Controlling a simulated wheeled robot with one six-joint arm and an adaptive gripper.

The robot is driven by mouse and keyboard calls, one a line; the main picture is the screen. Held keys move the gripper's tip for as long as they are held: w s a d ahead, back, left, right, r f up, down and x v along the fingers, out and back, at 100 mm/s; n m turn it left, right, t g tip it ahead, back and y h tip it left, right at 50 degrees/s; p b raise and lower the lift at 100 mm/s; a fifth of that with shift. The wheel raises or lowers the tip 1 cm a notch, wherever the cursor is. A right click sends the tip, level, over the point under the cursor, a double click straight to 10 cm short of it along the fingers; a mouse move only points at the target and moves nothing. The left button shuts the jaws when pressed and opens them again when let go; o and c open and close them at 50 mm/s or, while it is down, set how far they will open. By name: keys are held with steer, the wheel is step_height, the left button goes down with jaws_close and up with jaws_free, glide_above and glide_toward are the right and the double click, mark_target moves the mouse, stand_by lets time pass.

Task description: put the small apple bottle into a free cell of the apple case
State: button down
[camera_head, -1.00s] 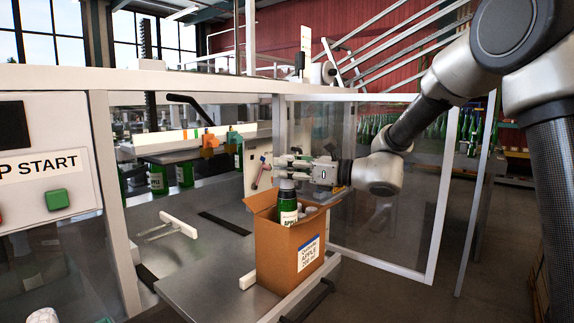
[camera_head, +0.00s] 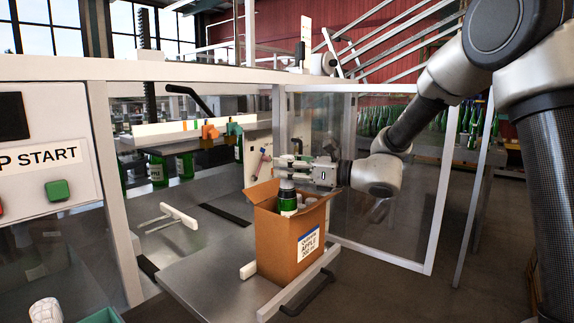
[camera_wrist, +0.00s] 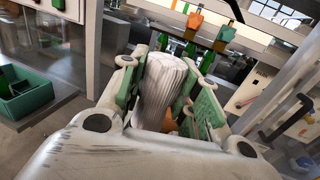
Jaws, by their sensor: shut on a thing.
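The small apple bottle (camera_head: 287,197) is green with a pale foil top and stands upright, its lower part hidden inside the apple case. The apple case (camera_head: 290,245) is an open brown cardboard box with a white and blue label, on the metal table. My gripper (camera_head: 290,172) is over the case mouth, shut on the bottle's top. In the wrist view the bottle's ribbed pale cap (camera_wrist: 163,88) sits between the green-padded fingers. The cells inside the case are mostly hidden; a pale bottle top (camera_head: 309,202) shows beside the held bottle.
A glass guard door (camera_head: 400,205) stands open behind and right of the case. Green bottles (camera_head: 186,165) stand inside the machine. A green bin (camera_wrist: 22,92) shows at left in the wrist view.

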mark_target(293, 184)
steer(key=shift+f, duration=2.1)
steer(key=c, duration=1)
jaws_free()
steer(key=shift+f, duration=0.1)
steer(key=shift+o, duration=0.2)
steer(key=v, duration=1.2)
